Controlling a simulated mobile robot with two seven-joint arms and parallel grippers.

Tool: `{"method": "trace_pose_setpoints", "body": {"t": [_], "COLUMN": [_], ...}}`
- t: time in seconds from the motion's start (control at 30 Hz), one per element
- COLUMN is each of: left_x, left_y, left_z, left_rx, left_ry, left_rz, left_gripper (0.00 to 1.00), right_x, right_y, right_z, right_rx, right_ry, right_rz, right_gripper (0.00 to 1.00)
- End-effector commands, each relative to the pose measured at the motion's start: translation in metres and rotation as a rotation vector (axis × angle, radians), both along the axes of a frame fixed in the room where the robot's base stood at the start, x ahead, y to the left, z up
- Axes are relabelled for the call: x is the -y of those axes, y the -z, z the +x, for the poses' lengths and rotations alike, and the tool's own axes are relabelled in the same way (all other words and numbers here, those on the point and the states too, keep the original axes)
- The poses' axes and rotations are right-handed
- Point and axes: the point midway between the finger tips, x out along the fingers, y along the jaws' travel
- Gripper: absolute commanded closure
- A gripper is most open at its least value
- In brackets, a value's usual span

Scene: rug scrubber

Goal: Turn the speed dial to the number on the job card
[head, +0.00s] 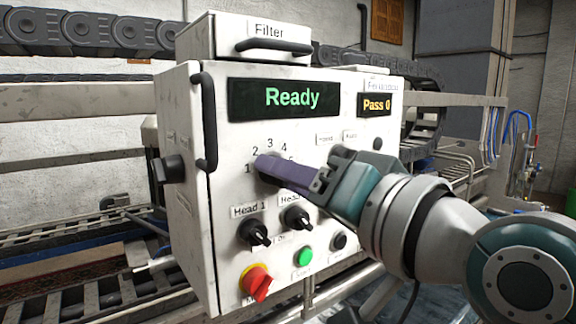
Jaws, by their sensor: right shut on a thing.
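The speed dial (268,181) is a dark knob on the front of the white control box. The numbers 1, 2, 3 and 4 show around it, and a partly hidden 5 is at its right. My right gripper (266,165) reaches in from the right, its purple fingers shut on the dial. The fingers cover most of the knob, so I cannot tell which number it points to. I do not see a job card in this view. My left gripper is not in view.
Below the dial are two black head knobs (254,233), a green button (305,257) and a red-and-yellow switch (257,284). A green display (285,98) reads "Ready"; a smaller one (376,105) reads "Pass 0". A black handle (207,122) stands out at the box's left edge.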

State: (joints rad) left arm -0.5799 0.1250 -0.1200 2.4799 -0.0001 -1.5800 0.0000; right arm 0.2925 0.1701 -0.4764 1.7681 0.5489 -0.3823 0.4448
Motion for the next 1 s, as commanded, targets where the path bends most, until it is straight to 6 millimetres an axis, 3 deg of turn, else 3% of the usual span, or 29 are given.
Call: {"method": "trace_pose_setpoints", "body": {"t": [1.0], "left_x": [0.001], "left_y": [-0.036], "left_z": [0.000], "left_rx": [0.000], "left_ry": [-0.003], "left_rz": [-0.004], "left_gripper": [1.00], "right_x": [-0.001], "right_y": [-0.002], "right_z": [0.000], "right_rx": [-0.569], "right_ry": [0.001], "right_rz": [0.779], "right_gripper": [1.00]}}
